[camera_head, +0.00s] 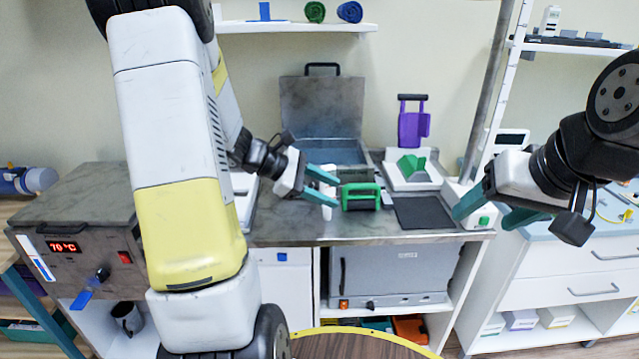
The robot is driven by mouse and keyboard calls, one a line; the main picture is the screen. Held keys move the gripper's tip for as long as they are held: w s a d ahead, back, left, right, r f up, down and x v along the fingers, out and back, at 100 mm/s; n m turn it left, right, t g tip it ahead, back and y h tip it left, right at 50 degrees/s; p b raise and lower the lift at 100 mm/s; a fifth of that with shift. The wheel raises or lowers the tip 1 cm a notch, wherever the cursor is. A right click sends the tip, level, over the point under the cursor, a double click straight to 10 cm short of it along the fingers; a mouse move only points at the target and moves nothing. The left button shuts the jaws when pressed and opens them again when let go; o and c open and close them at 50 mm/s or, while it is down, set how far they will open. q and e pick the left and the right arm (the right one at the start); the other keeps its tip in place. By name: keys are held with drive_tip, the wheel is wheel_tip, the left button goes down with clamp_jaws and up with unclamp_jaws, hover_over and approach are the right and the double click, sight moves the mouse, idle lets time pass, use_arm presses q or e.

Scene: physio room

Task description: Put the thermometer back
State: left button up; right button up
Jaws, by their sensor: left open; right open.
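My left gripper (329,188) reaches in from the left over the steel counter. Its teal fingers are open and point right. A small white upright object (328,171) shows at the fingertips; I cannot tell whether it is the thermometer or whether the fingers touch it. My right gripper (482,218) is open and empty at the counter's right end, beside a white box with a green button (482,221). No other thing in view is clearly a thermometer.
A green-handled item (361,198) stands right of the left gripper, beside a dark flat pad (423,213). Behind are an open-lidded steel basin (322,105) and a white stand with a green block (412,172). A heater box (80,225) reading 70°C stands left.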

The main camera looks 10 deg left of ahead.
use_arm(q)
drive_tip(key=s+d+r+m+y, duration=0.1)
drive_tip(key=s+r+m+y, duration=0.1)
drive_tip(key=s+r+m, duration=0.2)
drive_tip(key=s+d+r+m+g+y, duration=0.1)
drive_tip(key=s+d+r+m+y, duration=0.1)
drive_tip(key=s+r+m, duration=0.3)
drive_tip(key=s+m+y, duration=0.1)
drive_tip(key=s+m, duration=0.2)
drive_tip(key=s, duration=0.3)
drive_tip(key=shift+m, duration=0.4)
drive_tip(key=shift+o, duration=0.2)
drive_tip(key=s+a+r+m+t+y, duration=0.2)
drive_tip(key=s+r+m+y, duration=0.1)
drive_tip(key=s+m, duration=0.1)
drive_tip(key=shift+s+a+m, duration=0.2)
drive_tip(key=shift+a+m, duration=0.15)
drive_tip(key=shift+m, duration=0.25)
drive_tip(key=n+t+h, duration=0.6)
drive_tip(key=n+h, duration=0.5)
drive_tip(key=n, duration=1.5)
hover_over(328, 194)
drive_tip(key=w+d, duration=0.2)
drive_tip(key=w, duration=0.1)
wheel_tip(328, 194, down, 15)
drive_tip(key=shift+w, duration=0.15)
drive_tip(key=shift+r, duration=0.15)
clamp_jaws()
